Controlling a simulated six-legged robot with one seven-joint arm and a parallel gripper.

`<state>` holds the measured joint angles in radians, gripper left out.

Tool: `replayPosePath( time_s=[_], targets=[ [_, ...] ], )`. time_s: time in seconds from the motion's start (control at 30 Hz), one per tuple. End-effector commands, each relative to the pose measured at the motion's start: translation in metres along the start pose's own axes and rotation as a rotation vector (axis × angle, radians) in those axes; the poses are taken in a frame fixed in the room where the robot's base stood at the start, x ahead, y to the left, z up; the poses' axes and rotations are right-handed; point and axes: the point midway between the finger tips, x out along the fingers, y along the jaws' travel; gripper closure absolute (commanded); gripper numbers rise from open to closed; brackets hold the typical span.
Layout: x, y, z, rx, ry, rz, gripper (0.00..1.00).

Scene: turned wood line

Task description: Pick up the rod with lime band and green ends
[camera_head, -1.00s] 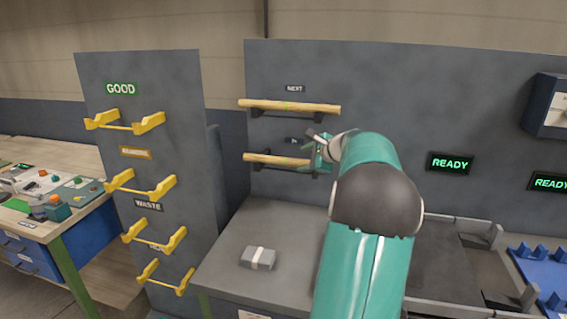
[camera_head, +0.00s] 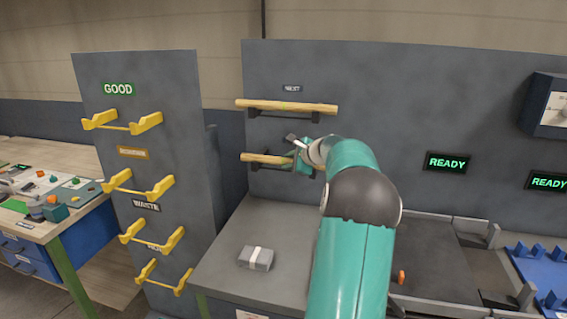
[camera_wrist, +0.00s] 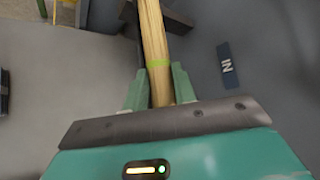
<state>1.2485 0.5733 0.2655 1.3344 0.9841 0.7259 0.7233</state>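A pale wooden rod with a lime band (camera_wrist: 158,63) runs from the top of the wrist view down between my two green fingers. In the head view it looks to be the lower rod (camera_head: 262,158), lying on dark wall brackets. My gripper (camera_wrist: 160,88) straddles the rod just below the band, with a finger close on each side. I cannot tell whether the fingers press on it. My gripper in the head view (camera_head: 298,150) is at the rod's right part and hides it. Green ends are not clear in either view.
Another wooden rod (camera_head: 287,106) lies on brackets above, under the NEXT label. Yellow holders (camera_head: 133,127) line the panel at left. A grey block with a white band (camera_head: 256,258) sits on the bench. A blue fixture (camera_head: 540,275) is at far right.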

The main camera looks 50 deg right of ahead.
Motion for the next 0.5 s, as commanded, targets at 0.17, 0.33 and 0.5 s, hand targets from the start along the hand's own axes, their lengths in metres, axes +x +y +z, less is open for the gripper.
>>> replayPosePath(
  time_s=[0.17, 0.33, 0.5],
  targets=[
    [-0.0005, -0.0004, 0.0001, 0.000, 0.000, -0.001, 0.99],
    [-0.0006, -0.0005, 0.0002, 0.000, 0.000, -0.001, 0.99],
    [-0.0016, -0.0016, 0.0035, -0.001, -0.001, 0.000, 0.99]
  ],
)
